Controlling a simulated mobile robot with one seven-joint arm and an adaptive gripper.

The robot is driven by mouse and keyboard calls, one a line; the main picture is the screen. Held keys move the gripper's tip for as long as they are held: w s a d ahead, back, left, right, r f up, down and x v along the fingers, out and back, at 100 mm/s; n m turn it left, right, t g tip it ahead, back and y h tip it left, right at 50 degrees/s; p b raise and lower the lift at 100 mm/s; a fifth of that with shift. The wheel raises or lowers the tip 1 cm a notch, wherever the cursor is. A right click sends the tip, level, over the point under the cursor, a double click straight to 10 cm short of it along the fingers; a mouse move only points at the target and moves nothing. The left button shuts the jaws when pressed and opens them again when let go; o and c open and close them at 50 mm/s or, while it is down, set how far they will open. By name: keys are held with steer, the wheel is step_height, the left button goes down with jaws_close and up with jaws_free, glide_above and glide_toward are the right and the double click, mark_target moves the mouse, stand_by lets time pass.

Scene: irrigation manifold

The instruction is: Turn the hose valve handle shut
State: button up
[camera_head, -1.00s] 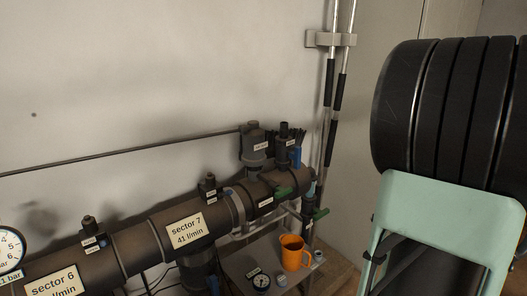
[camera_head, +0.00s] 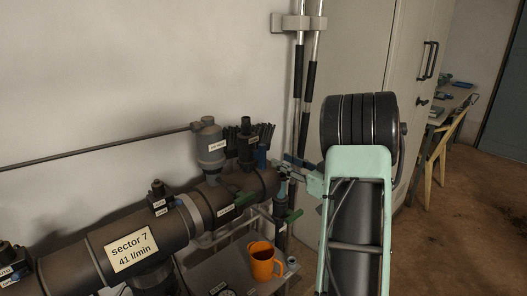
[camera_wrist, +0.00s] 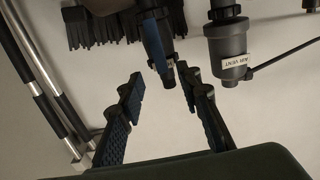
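Two green lever handles show in the head view. One green handle (camera_head: 244,198) lies along the end of the big pipe. The other green handle (camera_head: 293,215) sticks out from a small vertical valve (camera_head: 281,204) just past the pipe's end. I cannot read which label names the hose valve. My gripper (camera_head: 293,166) is above the second handle, beside the pipe's end, and apart from it. In the wrist view my gripper (camera_wrist: 158,73) is open, its two fingers spread. A dark and blue labelled cylinder appears beyond the gap between them. Neither green handle shows in the wrist view.
The grey air vent (camera_wrist: 228,45) and black brush bristles (camera_wrist: 120,28) show in the wrist view. An orange mug (camera_head: 262,262) stands on a low shelf below the pipe. Metal poles (camera_head: 306,80) hang on the wall behind my arm. Open floor (camera_head: 450,220) lies to the right.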

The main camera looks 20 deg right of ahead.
mark_target(264, 152)
steer(key=x, duration=1)
steer(key=shift+w, duration=0.1)
steer(key=shift+c, duration=0.4)
jaws_close()
